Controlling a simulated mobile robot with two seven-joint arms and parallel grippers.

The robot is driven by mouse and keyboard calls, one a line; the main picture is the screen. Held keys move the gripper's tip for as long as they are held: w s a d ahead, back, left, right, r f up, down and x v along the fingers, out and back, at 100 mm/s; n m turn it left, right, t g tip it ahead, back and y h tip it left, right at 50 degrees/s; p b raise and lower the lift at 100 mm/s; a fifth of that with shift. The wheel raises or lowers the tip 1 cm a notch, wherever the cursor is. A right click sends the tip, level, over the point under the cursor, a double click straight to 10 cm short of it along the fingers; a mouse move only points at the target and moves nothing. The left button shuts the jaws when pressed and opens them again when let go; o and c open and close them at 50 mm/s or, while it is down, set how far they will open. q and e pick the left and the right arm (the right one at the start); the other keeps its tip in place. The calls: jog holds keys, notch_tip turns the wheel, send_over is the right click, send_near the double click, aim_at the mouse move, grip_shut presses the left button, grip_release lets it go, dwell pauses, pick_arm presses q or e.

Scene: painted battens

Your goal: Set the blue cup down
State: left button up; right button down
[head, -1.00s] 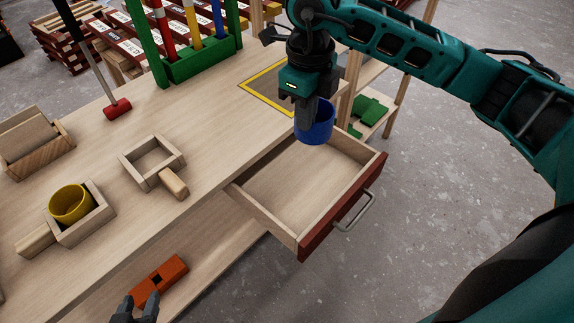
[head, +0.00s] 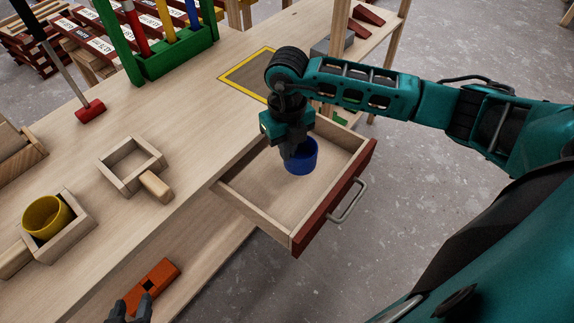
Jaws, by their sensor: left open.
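The blue cup (head: 304,155) is upright within the outline of the open drawer (head: 262,198), towards its back. I cannot tell whether its base touches the drawer floor. My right gripper (head: 290,160) points down from above and is shut on the cup's left wall; its fingers hide part of that side. My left gripper (head: 130,308) is open and empty at the bottom edge, in front of the workbench.
The drawer's red front (head: 334,200) has a metal handle. A yellow cup (head: 46,215) sits in a wooden box on the bench (head: 190,120). Another, empty wooden box (head: 131,166), a red mallet (head: 90,109) and a yellow-framed area (head: 245,75) are there too. An orange block (head: 152,286) lies below.

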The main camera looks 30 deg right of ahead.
aim_at(287, 167)
jog(key=shift+f+b, duration=0.3)
jog(key=shift+f, duration=2.85)
jog(key=shift+f, duration=0.2)
jog(key=c, duration=1.4)
grip_release()
jog(key=shift+o, duration=0.2)
jog(key=shift+r, duration=0.25)
notch_tip(287, 167, up, 12)
jog(key=shift+p, duration=0.4)
jog(key=shift+s+f, duration=0.1)
